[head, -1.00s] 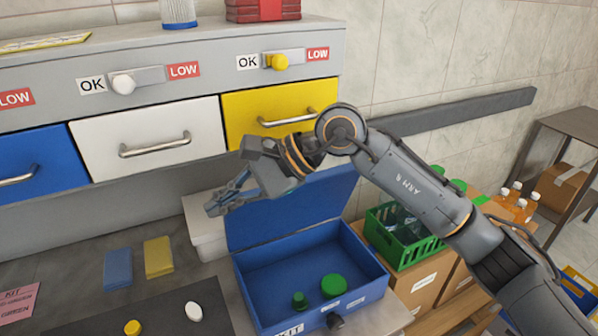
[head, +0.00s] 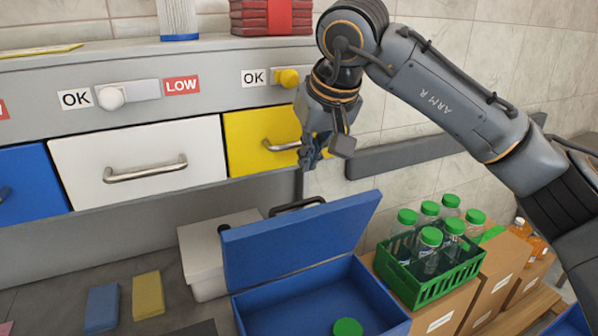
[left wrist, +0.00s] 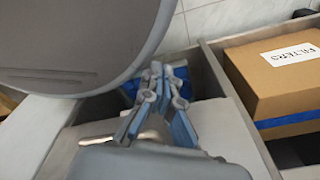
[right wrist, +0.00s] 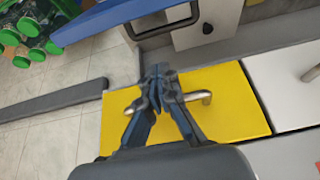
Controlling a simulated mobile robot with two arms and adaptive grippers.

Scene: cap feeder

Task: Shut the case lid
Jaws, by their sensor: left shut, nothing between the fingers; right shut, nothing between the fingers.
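The blue case (head: 374,300) stands open on the bench in the head view, with a round green cap (head: 348,328) inside. Its blue lid (head: 295,243) is raised at the back and leans toward the rear. My right gripper (head: 312,160) is shut and empty, above and behind the lid, in front of the yellow drawer. In the right wrist view its fingers (right wrist: 160,75) overlap the yellow drawer, and the blue lid edge (right wrist: 120,18) shows at the top. My left gripper (left wrist: 157,72) is shut and empty, seen only in the left wrist view, away from the case.
The yellow drawer (head: 245,140) with its bar handle is close behind my right gripper. A white box (head: 200,262) stands left of the lid. A green crate (head: 432,290) of green-capped bottles stands right of the case. A carton marked FILTERS (left wrist: 275,85) is near my left gripper.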

